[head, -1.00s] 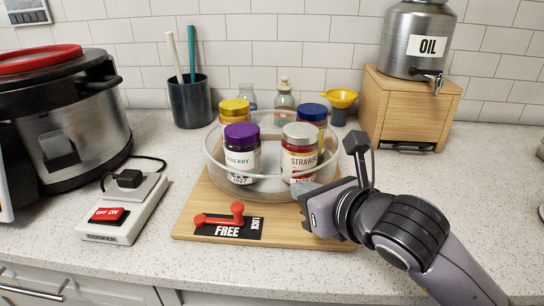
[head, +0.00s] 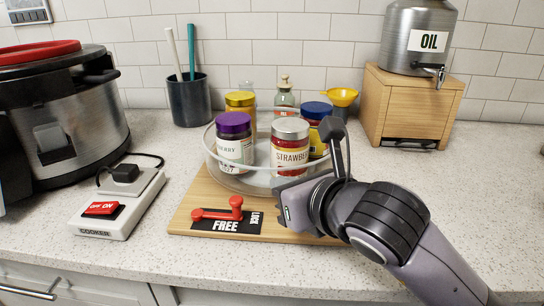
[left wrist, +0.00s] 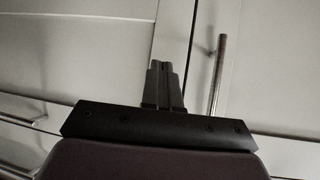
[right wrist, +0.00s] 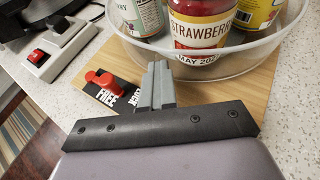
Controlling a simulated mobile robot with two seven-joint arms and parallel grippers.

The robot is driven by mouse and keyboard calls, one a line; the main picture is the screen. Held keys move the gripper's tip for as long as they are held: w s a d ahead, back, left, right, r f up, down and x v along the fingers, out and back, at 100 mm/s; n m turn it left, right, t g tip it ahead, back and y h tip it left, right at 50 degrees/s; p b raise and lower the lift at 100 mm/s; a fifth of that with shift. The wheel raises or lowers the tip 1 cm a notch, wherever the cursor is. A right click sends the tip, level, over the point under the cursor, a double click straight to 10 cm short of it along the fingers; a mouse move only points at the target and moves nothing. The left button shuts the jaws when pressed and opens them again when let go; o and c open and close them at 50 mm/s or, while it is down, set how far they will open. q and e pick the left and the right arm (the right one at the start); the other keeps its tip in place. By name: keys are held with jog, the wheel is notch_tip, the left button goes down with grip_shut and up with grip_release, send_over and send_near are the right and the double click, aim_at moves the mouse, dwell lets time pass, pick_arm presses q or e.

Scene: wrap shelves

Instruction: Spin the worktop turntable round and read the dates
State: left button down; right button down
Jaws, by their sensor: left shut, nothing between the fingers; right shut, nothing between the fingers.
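The turntable is a clear-rimmed round tray (head: 250,183) on a wooden base (head: 190,208). It carries a purple-lidded jar (head: 235,150), a silver-lidded strawberry jar (head: 290,158), a yellow-lidded jar (head: 241,101) and a blue-lidded jar (head: 316,112). The strawberry label reads "MAY 202" in the right wrist view (right wrist: 197,58); its last digit is unclear. A red lever (head: 218,213) lies by the word FREE. My right gripper (head: 282,186) is shut and empty against or very near the tray's front rim; contact is unclear. My left gripper (left wrist: 164,66) is shut, by cabinet fronts.
A cooker (head: 65,125) and its switch box (head: 125,205) stand at the left. A utensil pot (head: 190,102), a bottle (head: 284,98) and a yellow funnel (head: 342,97) are behind. An oil drum (head: 415,45) stands on a wooden box (head: 405,108). The counter at right is clear.

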jog(key=shift+w+a+r+b, duration=0.15)
jog(key=shift+w+a+b, duration=0.05)
jog(key=shift+a+b, duration=0.2)
jog(key=shift+d, duration=0.1)
jog(key=shift+s+f+b, duration=0.2)
jog(key=shift+s+b, duration=0.35)
jog(key=shift+s, duration=0.25)
jog(key=shift+s+b, duration=0.45)
jog(key=shift+s, duration=0.6)
